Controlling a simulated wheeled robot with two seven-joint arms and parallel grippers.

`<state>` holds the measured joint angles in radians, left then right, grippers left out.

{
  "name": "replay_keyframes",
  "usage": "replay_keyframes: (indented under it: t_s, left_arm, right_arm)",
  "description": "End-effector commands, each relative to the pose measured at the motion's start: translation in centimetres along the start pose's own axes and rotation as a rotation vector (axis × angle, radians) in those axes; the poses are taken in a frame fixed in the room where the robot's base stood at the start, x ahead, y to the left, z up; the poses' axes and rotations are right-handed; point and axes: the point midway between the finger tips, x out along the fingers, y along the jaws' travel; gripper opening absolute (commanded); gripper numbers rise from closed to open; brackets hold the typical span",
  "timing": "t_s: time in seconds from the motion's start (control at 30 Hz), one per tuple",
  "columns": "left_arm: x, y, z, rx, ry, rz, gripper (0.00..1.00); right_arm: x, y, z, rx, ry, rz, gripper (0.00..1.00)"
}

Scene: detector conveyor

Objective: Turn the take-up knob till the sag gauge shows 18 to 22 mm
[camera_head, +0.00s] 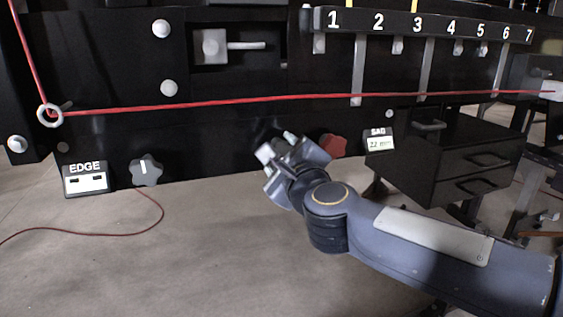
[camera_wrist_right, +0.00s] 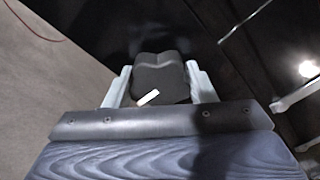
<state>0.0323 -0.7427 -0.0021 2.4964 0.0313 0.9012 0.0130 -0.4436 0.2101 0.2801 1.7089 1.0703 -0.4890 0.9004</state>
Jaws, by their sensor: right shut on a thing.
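My right gripper (camera_head: 277,147) is at the lower front of the black panel, shut on a dark lobed knob (camera_wrist_right: 158,72). In the right wrist view one finger is on each side of this knob, and a white mark shows on its near face. In the head view the gripper mostly hides it. I see no label naming it. The sag gauge (camera_head: 379,140) is a small white display at the panel's lower right; its small digits look like 22 mm. My left gripper is not in view.
A red knob (camera_head: 332,146) sits just right of my gripper, partly behind it. A grey knob (camera_head: 146,170) and the EDGE display (camera_head: 86,179) are at the lower left. A red cord (camera_head: 220,102) runs across above. A drawer cabinet (camera_head: 455,160) stands right.

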Motion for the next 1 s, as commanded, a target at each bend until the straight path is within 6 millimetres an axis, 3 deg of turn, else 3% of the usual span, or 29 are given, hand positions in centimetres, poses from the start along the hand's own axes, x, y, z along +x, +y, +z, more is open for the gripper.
replay_keyframes:
  t_s: [0.5, 1.0]
  left_arm:
    - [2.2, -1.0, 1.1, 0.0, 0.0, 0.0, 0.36]
    - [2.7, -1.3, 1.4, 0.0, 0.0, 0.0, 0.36]
  right_arm:
    - [0.0, 0.3, -0.1, 0.421, 0.0, 0.001, 0.27]
    - [0.0, 0.2, 0.0, 0.561, 0.001, 0.002, 0.27]
